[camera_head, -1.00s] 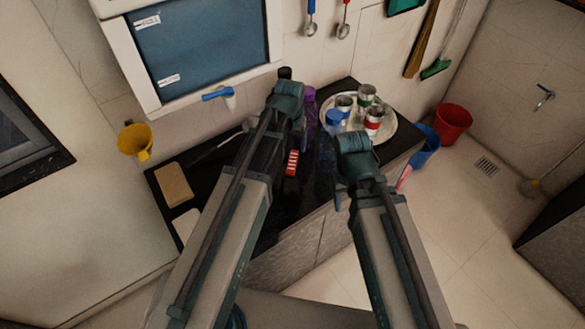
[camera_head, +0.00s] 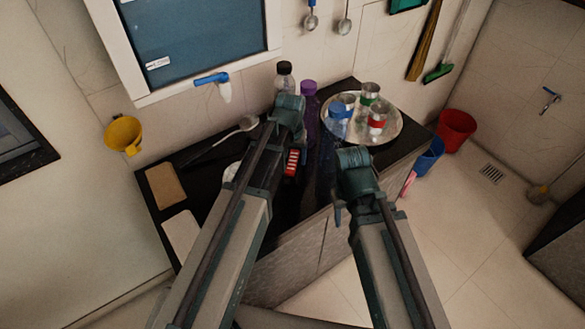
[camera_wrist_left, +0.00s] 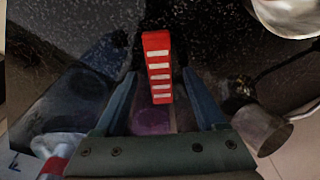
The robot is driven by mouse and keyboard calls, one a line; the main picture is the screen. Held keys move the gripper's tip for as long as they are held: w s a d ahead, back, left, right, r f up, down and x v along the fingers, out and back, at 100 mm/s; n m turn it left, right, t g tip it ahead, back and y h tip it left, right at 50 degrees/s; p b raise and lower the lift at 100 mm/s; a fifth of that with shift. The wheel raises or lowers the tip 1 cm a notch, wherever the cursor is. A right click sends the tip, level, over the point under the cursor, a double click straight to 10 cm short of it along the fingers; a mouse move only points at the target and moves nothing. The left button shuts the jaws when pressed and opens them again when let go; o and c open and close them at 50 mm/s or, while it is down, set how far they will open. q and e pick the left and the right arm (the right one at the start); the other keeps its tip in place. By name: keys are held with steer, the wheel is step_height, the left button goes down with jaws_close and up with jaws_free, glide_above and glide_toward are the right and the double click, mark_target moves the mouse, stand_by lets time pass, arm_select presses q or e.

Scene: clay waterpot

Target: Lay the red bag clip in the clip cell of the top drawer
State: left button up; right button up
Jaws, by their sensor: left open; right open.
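A red clip-like block with white bars (camera_head: 291,160) lies on the dark counter, just below my left gripper (camera_head: 288,112) in the head view. I take it for the bag clip. In the left wrist view the red clip (camera_wrist_left: 157,66) stands lengthwise between the fingertips of my open left gripper (camera_wrist_left: 159,78). Dark gaps show on both sides, and I cannot tell any contact. My right gripper (camera_head: 352,172) is over the counter's front edge to the right, its fingers mostly hidden by its wrist. I cannot make out the top drawer's inside or its clip cell.
A round tray (camera_head: 389,131) with several cups stands at the back right. A purple bottle (camera_head: 309,100) and a black-capped bottle (camera_head: 285,72) stand close behind my left gripper. A tan board (camera_head: 166,187) lies at the counter's left. Red (camera_head: 457,130) and blue (camera_head: 429,157) buckets stand on the right.

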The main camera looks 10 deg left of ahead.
mark_target(292, 162)
arm_select(q)
steer(key=shift+f, duration=0.25)
jaws_close()
steer(key=shift+r, duration=0.1)
stand_by(0.3)
step_height(292, 162, up, 10)
steer(key=p, duration=1)
